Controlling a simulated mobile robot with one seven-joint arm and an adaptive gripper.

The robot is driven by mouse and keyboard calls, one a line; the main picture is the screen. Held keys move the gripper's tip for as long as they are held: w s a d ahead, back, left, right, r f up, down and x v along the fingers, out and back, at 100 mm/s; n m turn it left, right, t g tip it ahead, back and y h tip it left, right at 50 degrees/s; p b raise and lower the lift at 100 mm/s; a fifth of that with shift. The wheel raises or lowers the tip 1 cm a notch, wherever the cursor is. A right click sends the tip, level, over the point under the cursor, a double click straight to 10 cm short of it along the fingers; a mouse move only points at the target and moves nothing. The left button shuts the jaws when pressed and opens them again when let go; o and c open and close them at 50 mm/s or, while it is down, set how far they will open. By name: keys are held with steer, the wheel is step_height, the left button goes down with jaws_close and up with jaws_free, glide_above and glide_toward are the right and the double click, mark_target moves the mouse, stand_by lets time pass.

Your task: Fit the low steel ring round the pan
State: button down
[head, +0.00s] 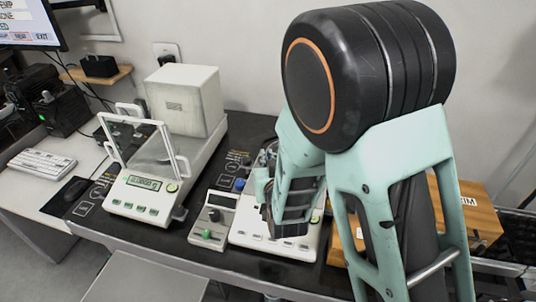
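A low white balance (275,245) stands on the dark table, and my arm covers most of its top. Its pan is hidden behind my arm, and I cannot make out the low steel ring. A little shiny metal shows beside the arm at the back of this balance, too small to tell what it is. The end of my arm, with my gripper (290,222), is over this balance. The fingertips cannot be made out, nor whether they hold anything.
An analytical balance (140,200) with a glass draft shield stands at the left. A small grey box with a green knob (207,235) stands between the balances. A wooden box (465,212) is at the right. A keyboard (42,162) lies on the far-left desk.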

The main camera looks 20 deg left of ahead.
steer(key=shift+f+b, duration=1.25)
steer(key=shift+f, duration=1.2)
steer(key=shift+b, duration=0.75)
steer(key=shift+f, duration=0.2)
steer(key=shift+f+b, duration=0.35)
steer(key=shift+b, duration=0.25)
steer(key=shift+f+b, duration=0.7)
steer(key=shift+b, duration=0.1)
steer(key=c, duration=2.1)
jaws_free()
steer(key=shift+d, duration=0.1)
